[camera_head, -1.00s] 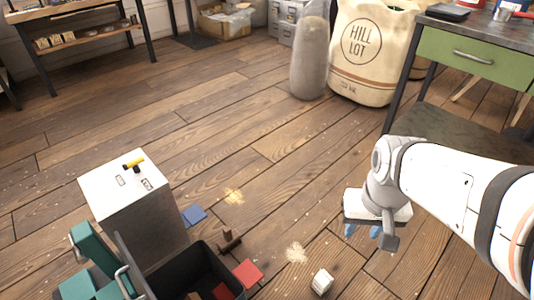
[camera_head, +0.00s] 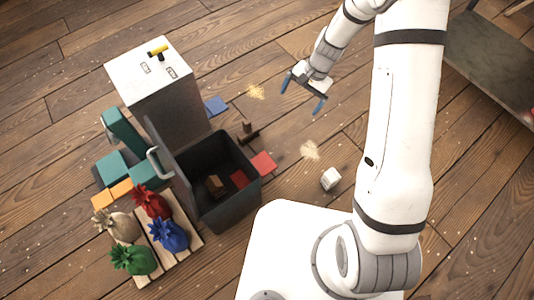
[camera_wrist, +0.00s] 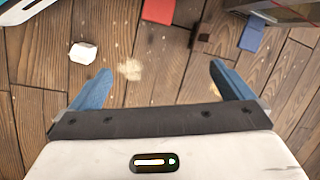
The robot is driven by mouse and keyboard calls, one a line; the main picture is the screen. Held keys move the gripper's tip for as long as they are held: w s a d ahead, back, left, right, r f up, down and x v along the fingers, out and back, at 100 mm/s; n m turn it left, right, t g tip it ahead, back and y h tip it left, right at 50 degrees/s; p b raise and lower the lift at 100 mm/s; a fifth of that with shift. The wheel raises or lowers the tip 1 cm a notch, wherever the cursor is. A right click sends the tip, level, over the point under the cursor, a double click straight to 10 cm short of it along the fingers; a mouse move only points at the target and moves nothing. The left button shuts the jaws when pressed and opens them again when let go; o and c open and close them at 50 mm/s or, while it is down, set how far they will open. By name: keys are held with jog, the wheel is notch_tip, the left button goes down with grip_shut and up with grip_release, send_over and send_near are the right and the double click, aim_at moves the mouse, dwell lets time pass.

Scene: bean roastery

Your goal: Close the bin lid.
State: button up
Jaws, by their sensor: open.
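The bin (camera_head: 235,211) is a dark grey open box on the floor in the head view. Its lid (camera_head: 181,176) looks like the dark panel standing raised along the bin's left side, with a metal handle (camera_head: 158,165) on its outer face. A brown block (camera_head: 215,186) and a red piece (camera_head: 239,179) lie inside the bin. My gripper (camera_head: 302,97) is open and empty, above the floor to the upper right of the bin, apart from the lid. Its blue fingers are spread in the wrist view (camera_wrist: 161,86).
A white-topped cabinet (camera_head: 165,85) stands behind the bin. Tied sacks (camera_head: 170,234) sit on a pallet (camera_head: 190,255) at left, near teal blocks (camera_head: 112,167). A red piece (camera_head: 263,163), brown piece (camera_head: 248,134), blue piece (camera_head: 216,106) and white block (camera_head: 331,178) lie on the floor.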

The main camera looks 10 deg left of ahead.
aim_at(263, 164)
jog(key=s+a+f+m, duration=0.1)
jog(key=s+a+f, duration=0.1)
jog(key=f, duration=1)
jog(key=s+a+f+m+g, duration=0.1)
jog(key=s+a+f, duration=0.2)
jog(key=f, duration=0.9)
jog(key=s+a+f+m, duration=0.2)
jog(key=a+f, duration=0.3)
jog(key=f, duration=0.7)
jog(key=shift+s+a+f+g, duration=0.1)
jog(key=shift+s+g, duration=0.05)
jog(key=shift+g, duration=0.25)
